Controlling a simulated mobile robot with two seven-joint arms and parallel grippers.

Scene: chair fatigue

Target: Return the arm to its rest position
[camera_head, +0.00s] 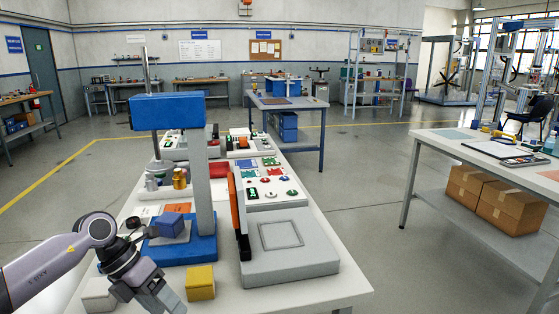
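My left arm reaches in from the left, with its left gripper (162,298) low over the front left of the near table (315,286). The gripper points down and right, and its tips run close to the bottom edge of the picture. I cannot tell how far its fingers are apart, and no held object shows. A yellow block (201,283) sits on the table just right of the gripper, seemingly apart from it. My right arm and gripper are not in view.
A blue and grey test stand (208,185) rises behind the gripper, with a blue block (172,224) at its base. A grey control unit (289,248) stands to the right. A pale block (99,295) lies left of the gripper. The table's front right corner is clear.

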